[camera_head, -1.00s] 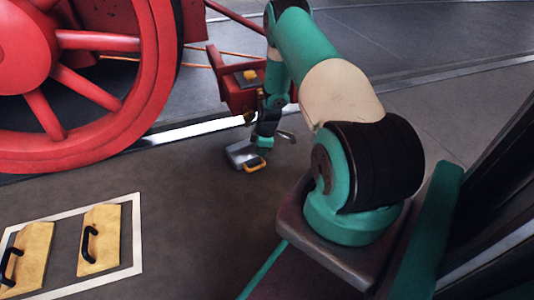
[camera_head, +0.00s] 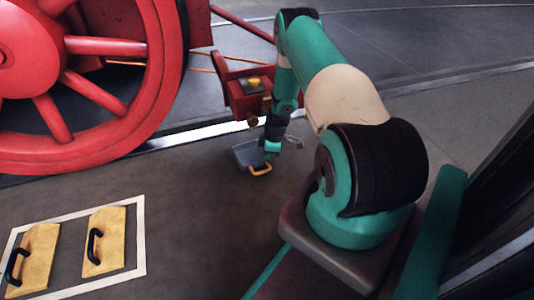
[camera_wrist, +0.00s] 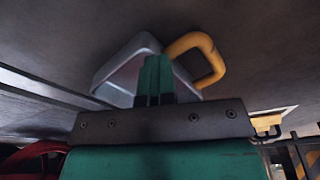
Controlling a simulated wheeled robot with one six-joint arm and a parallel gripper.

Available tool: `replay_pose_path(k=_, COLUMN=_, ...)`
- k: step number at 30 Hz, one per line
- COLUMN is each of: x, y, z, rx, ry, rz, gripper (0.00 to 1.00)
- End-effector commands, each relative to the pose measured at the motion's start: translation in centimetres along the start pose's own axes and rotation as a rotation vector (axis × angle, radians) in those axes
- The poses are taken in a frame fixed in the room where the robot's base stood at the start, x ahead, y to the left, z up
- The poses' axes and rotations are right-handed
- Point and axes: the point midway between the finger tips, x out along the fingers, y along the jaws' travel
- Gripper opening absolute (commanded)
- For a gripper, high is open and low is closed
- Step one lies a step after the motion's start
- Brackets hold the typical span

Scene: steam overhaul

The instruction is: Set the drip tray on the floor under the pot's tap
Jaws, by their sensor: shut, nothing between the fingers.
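The drip tray (camera_head: 246,155) is a shallow grey tray with a yellow loop handle (camera_head: 261,168). It appears to rest on the dark floor, just on the near side of the brass tap (camera_head: 251,118) on the red pot (camera_head: 236,100). My gripper (camera_head: 271,152) is at the tray's right side, close to the handle. In the wrist view the shut fingers (camera_wrist: 154,78) overlap the tray (camera_wrist: 128,68), beside its handle (camera_wrist: 206,58), and hold nothing. Whether they touch the tray I cannot tell. The tap's outlet and the tray's far edge are partly unclear.
A large red wheel (camera_head: 72,77) stands on the rail at the left. Two yellow blocks with black handles, one of them here (camera_head: 105,241), lie in a white-outlined floor area (camera_head: 142,235). The floor between them and the tray is clear.

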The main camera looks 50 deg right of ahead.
Motion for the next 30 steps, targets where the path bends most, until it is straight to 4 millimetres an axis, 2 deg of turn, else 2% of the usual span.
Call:
replay_pose_path(k=1, x=-0.1, y=-0.5, z=0.5, rx=0.008, ry=-0.013, rz=-0.011, gripper=0.00)
replay_pose_path(k=9, x=-0.9, y=-0.6, z=0.0, rx=0.000, ry=-0.010, rz=-0.010, gripper=0.00)
replay_pose_path(k=14, x=-1.7, y=-0.6, z=2.6, rx=0.003, ry=-0.009, rz=-0.010, gripper=0.00)
replay_pose_path(k=21, x=-2.7, y=-0.4, z=8.0, rx=0.003, ry=-0.007, rz=-0.008, gripper=0.00)
replay_pose_path(k=24, x=-2.9, y=-0.4, z=9.6, rx=0.001, ry=-0.007, rz=-0.008, gripper=0.00)
replay_pose_path(k=30, x=-3.0, y=-0.4, z=11.3, rx=-0.002, ry=-0.006, rz=-0.008, gripper=0.00)
